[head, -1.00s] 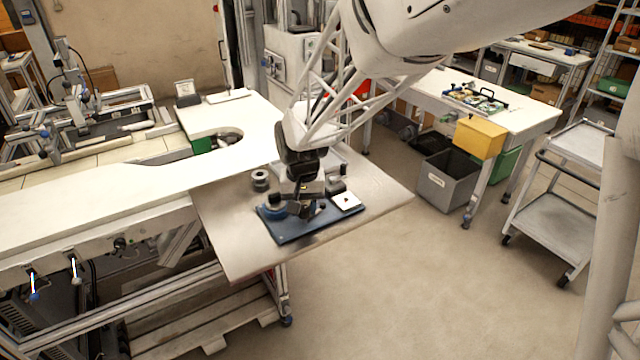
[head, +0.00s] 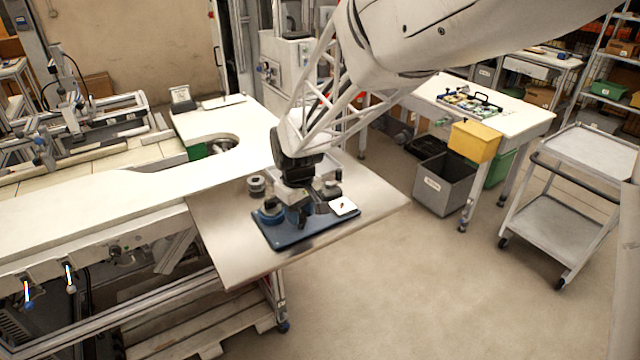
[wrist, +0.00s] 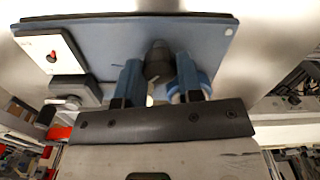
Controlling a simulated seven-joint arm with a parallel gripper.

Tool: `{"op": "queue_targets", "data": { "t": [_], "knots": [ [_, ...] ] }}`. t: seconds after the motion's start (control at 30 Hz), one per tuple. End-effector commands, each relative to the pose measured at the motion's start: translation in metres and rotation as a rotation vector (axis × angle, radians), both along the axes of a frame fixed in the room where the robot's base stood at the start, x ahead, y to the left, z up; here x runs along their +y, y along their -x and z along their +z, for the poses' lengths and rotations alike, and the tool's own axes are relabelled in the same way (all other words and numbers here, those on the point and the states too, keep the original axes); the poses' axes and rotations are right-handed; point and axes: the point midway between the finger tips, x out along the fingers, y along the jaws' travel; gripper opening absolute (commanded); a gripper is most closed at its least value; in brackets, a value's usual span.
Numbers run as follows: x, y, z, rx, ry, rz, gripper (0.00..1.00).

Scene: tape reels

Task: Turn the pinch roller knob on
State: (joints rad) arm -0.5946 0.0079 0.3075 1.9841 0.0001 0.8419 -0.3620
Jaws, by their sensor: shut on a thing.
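A blue board (head: 318,233) lies on the table, with a white panel (head: 343,206) bearing a small red mark at its right. In the wrist view the board (wrist: 105,42) fills the top, with the white panel (wrist: 50,55) at its left. My gripper (head: 298,214) is low over the board. In the wrist view its two blue fingers (wrist: 158,75) stand on either side of a dark grey, rounded knob (wrist: 158,58) and are shut on it. The knob's lower end is partly hidden. I cannot read its turned position.
A blue round part (head: 267,215) is on the board close left of my gripper. A grey block with a round knob (wrist: 72,92) is near the white panel. A grey reel (head: 256,184) stands on the table behind. The right of the table (head: 382,197) is clear.

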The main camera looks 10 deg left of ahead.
Motion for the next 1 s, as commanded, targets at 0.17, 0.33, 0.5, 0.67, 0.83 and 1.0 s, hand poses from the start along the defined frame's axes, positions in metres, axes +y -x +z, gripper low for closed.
{"op": "queue_targets", "data": {
  "t": [0.17,0.33,0.5,0.67,0.83,1.0],
  "knots": [
    [-0.0001,0.0001,0.0004,0.0,0.0,0.006,0.1],
    [-0.0001,0.0,0.0004,0.0,0.0,0.005,0.1],
    [-0.0001,0.0,0.0003,0.0,0.0,0.005,0.54],
    [-0.0001,0.0001,0.0002,0.0,0.0,0.005,0.59],
    [-0.0001,-0.0001,0.0006,0.0,0.0,0.005,0.59],
    [0.0,-0.0001,0.0068,0.0,0.0,0.005,0.59]
  ]
}}
